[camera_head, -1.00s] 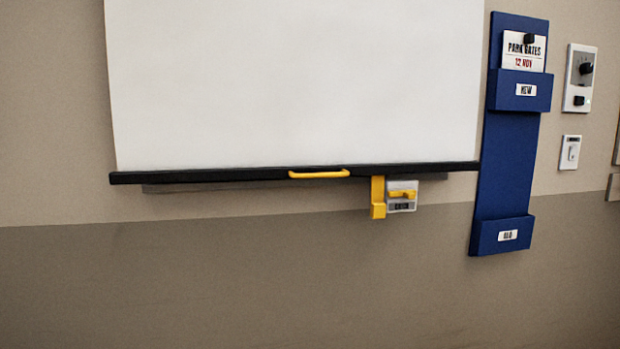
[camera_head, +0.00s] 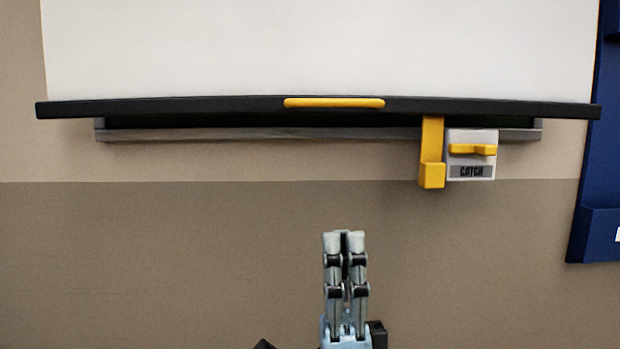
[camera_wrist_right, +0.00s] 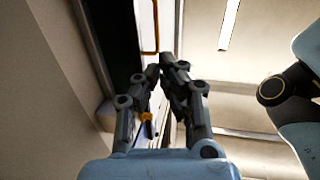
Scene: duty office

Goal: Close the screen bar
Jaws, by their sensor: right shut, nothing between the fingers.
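The screen bar (camera_head: 210,106) is a long black bar along the bottom of the white screen. A yellow handle (camera_head: 334,103) is at its middle. A yellow hook (camera_head: 432,150) hangs below the bar, beside a grey catch plate (camera_head: 483,136) with a yellow lever (camera_head: 472,150) and the label CATCH. My right gripper (camera_head: 344,236) points up below the handle in the head view, its fingers together and empty, apart from the bar. My left gripper is not seen.
A grey rail (camera_head: 190,134) runs on the wall below and behind the bar. The white screen (camera_head: 320,45) fills the upper head view. A blue wall holder (camera_head: 597,190) is at the right edge.

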